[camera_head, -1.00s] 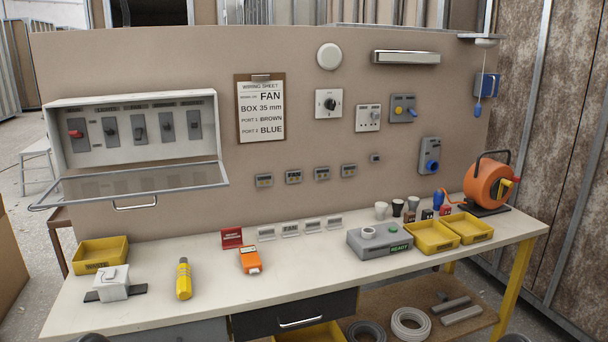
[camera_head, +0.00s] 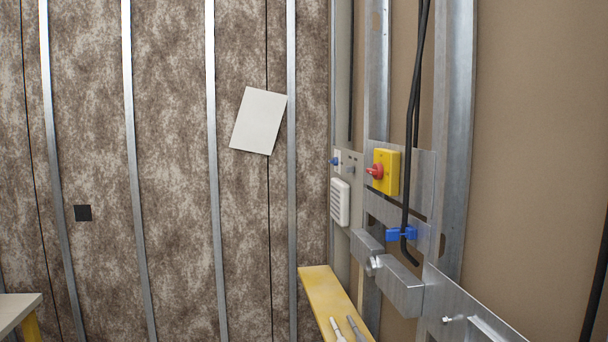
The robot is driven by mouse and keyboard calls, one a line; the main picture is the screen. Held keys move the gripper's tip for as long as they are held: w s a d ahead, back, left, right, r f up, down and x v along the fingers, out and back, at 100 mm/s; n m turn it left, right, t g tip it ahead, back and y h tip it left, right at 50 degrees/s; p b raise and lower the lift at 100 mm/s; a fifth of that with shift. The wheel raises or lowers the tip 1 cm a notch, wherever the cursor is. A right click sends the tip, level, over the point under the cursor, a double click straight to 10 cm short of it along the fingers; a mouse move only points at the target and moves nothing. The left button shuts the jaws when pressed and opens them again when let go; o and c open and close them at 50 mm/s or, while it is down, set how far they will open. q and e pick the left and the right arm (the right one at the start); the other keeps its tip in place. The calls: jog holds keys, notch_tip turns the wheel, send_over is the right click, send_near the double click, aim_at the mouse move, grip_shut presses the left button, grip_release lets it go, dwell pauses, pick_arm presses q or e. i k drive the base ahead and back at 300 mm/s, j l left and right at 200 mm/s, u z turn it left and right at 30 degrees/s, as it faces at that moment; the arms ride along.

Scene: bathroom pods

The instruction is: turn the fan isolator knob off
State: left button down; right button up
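A yellow isolator box (camera_head: 388,172) with a red knob (camera_head: 375,171) is mounted on a metal plate between the studs, right of the middle. I see the knob at a slant, so I cannot tell its setting, and no label is readable. Neither of my grippers is in view.
A black cable (camera_head: 412,130) hangs right of the isolator, held by a blue clip (camera_head: 401,234). Below it is a grey metal bracket (camera_head: 400,288). A white vent (camera_head: 340,202) is to the left. A yellow shelf (camera_head: 328,290) carries two thin pale items at the bottom.

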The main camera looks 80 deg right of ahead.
aim_at(377, 170)
jog(key=i+j, duration=0.1)
jog(key=j, duration=0.3)
jog(key=i+j, duration=0.15)
jog(key=j, duration=0.2)
jog(key=i+j, duration=0.1)
jog(key=j, duration=0.3)
jog(key=i+j, duration=0.1)
jog(key=j, duration=0.25)
jog(key=z, duration=3.45)
jog(key=i+j+z, duration=0.2)
jog(key=z, duration=0.25)
jog(key=i+j+z, duration=0.15)
jog(key=j+z, duration=0.25)
jog(key=i+j, duration=0.15)
jog(key=j, duration=0.3)
jog(key=i+j+z, duration=0.1)
jog(key=j, duration=0.35)
jog(key=i+j+z, duration=0.1)
jog(key=j, duration=0.35)
jog(key=i+j, duration=0.2)
jog(key=j, duration=0.3)
jog(key=i+j+z, duration=0.1)
jog(key=j, duration=0.35)
jog(key=i+j, duration=0.1)
jog(key=j, duration=0.35)
jog(key=i+z, duration=0.05)
